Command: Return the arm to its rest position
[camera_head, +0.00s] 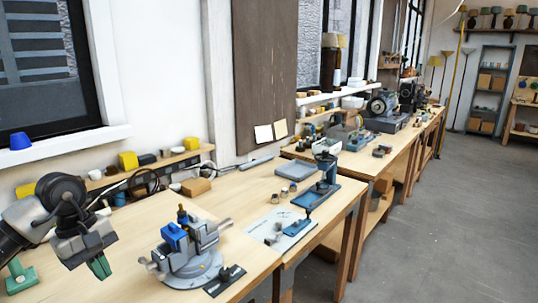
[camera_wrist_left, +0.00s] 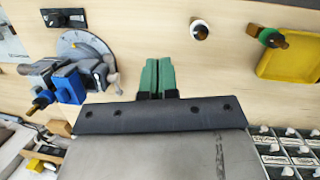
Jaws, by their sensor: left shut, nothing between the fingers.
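My left arm comes in from the left in the head view, with its gripper (camera_head: 100,266) pointing down over the near bench. Its green fingers also show in the left wrist view (camera_wrist_left: 157,76), pressed together with nothing between them. The gripper is to the left of the grey vise (camera_head: 190,262) and apart from it. The vise has blue jaws, with a small dark and brass piece standing up at them; it also shows in the left wrist view (camera_wrist_left: 92,62). My right gripper is in neither view.
A green part (camera_head: 20,278) stands at the bench's left edge. A yellow tray (camera_wrist_left: 290,58) and labelled bins (camera_wrist_left: 290,150) lie right in the wrist view. A blue press stand (camera_head: 318,190) is on the bench farther right. The grey floor (camera_head: 440,220) is clear.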

